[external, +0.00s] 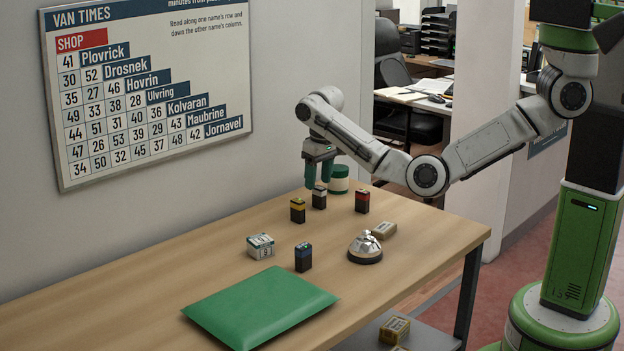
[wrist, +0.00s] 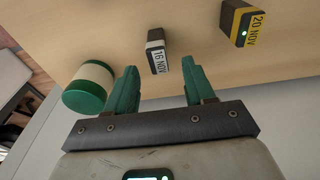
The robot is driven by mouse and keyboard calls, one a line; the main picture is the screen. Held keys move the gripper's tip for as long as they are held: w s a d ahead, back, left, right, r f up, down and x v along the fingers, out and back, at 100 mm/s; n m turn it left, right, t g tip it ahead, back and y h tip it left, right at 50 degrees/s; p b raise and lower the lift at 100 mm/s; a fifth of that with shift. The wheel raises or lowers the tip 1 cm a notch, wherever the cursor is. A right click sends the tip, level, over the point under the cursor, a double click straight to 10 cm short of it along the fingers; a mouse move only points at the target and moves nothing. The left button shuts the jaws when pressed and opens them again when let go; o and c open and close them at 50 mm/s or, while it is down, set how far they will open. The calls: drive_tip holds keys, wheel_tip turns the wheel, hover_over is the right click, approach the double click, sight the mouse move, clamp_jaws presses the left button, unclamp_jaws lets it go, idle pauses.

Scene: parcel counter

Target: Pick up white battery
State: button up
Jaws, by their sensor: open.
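The white battery (external: 319,199) is a small dark block with a white top, standing upright on the wooden counter (external: 400,215). My gripper (external: 318,181) points down right above it, jaws open. In the wrist view the white battery (wrist: 156,52) shows a "16 NOV" label and lies between and just beyond the two green fingertips of my gripper (wrist: 161,64), with a gap to each finger. I cannot tell how far the tips reach down beside it.
A yellow battery (external: 297,210), red battery (external: 362,202) and green-and-white cylinder (external: 338,180) stand close around. The wall (external: 200,215) runs behind.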

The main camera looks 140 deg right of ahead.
sight(319, 187)
drive_tip(key=shift+f+p, duration=0.4)
drive_tip(key=shift+f, duration=2.3)
drive_tip(key=shift+c, duration=0.5)
clamp_jaws()
